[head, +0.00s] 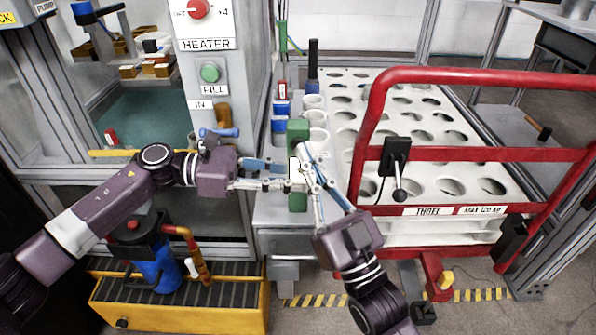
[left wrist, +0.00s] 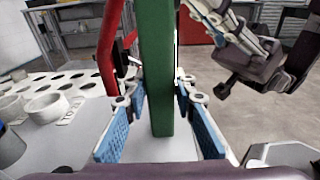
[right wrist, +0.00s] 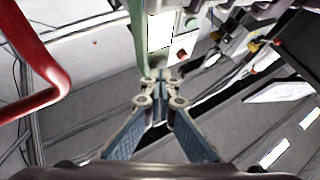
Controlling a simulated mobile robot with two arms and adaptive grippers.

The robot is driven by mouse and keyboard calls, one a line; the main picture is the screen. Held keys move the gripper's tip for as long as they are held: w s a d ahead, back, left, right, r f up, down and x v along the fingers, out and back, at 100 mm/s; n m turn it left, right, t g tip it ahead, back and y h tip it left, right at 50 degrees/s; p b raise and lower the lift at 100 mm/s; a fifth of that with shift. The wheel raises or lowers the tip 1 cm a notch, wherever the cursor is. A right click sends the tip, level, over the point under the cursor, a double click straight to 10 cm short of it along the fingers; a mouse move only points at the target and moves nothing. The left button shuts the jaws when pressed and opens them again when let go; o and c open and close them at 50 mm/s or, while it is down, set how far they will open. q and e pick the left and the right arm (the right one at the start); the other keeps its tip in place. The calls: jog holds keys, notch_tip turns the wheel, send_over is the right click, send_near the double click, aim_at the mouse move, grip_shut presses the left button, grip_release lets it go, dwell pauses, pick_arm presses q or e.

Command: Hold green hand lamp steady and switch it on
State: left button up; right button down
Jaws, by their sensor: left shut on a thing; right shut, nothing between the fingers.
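The green hand lamp (head: 298,134) stands upright as a tall green bar above the grey bench. It also shows in the left wrist view (left wrist: 157,60) and the right wrist view (right wrist: 137,30). My left gripper (head: 288,178) comes in from the left and is shut on the lamp, one finger on each side of the green body (left wrist: 158,100). My right gripper (head: 306,162) reaches up from below, its fingertips together (right wrist: 158,80), close to the lamp's right side. I cannot tell whether they touch it. A pale panel shows beside the green body; whether it glows is unclear.
A red-railed trolley (head: 470,78) with a white holed top stands close on the right. White cups (head: 314,118) sit beyond the lamp. The heater column (head: 208,75) rises at the left.

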jog(key=shift+s, duration=0.4)
jog(key=s, duration=0.5)
jog(key=shift+s, duration=0.4)
pick_arm(q)
jog(key=o, duration=1)
jog(key=shift+o, duration=0.2)
